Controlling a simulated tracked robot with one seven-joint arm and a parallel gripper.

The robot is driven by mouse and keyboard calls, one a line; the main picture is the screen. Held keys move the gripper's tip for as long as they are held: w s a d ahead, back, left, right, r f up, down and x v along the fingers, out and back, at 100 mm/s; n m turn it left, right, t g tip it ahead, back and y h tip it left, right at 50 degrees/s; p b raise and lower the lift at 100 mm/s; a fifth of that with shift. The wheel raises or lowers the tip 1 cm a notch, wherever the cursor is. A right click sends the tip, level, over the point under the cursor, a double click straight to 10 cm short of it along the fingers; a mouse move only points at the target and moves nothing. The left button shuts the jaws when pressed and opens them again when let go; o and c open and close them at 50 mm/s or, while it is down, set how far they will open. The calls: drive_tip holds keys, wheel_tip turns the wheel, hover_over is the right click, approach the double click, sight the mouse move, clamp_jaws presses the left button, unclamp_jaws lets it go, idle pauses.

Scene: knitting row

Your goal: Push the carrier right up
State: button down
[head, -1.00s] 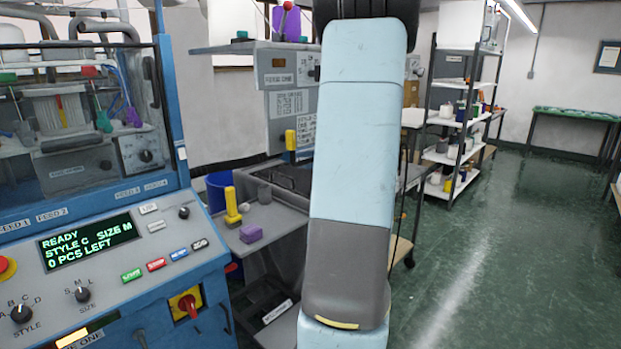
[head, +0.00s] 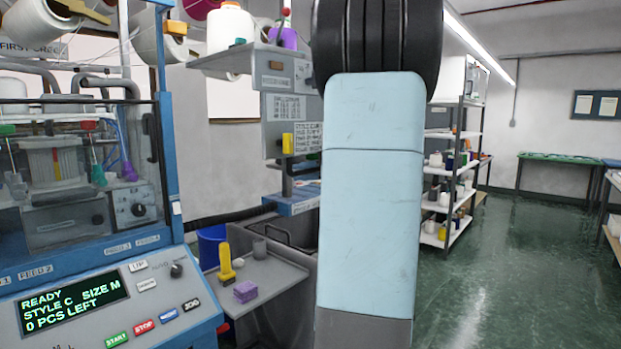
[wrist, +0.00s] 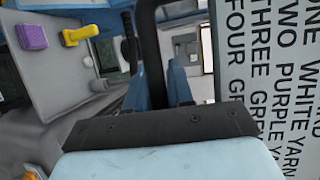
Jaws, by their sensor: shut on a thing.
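The carrier looks to be the grey unit with a top shelf (head: 262,62), a lettered panel (head: 285,108) and a yellow block (head: 288,143). It stands on a narrow post (head: 287,182) above a blue base (head: 296,205). In the head view my arm hides its right part and my gripper. In the wrist view, my gripper (wrist: 165,85) is shut at a dark upright bar (wrist: 150,50), seemingly the carrier's handle; the exact contact is unclear. The lettered panel stands close on the right of the wrist view (wrist: 258,75).
Left is the blue machine with its display (head: 73,307). A low grey tray (head: 270,275) holds a yellow tool (head: 226,264) and a purple block (head: 245,291). The floor (head: 500,265) at right is open beside the shelving (head: 447,190).

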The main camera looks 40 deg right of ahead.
drive_tip(key=shift+w+r, duration=0.1)
drive_tip(key=shift+r, duration=0.25)
drive_tip(key=c, duration=1.1)
unclamp_jaws()
drive_tip(key=shift+f, duration=0.1)
drive_tip(key=v, duration=1.3)
drive_tip(key=shift+s+d, duration=0.2)
drive_tip(key=shift+s, duration=0.2)
drive_tip(key=shift+f, duration=0.15)
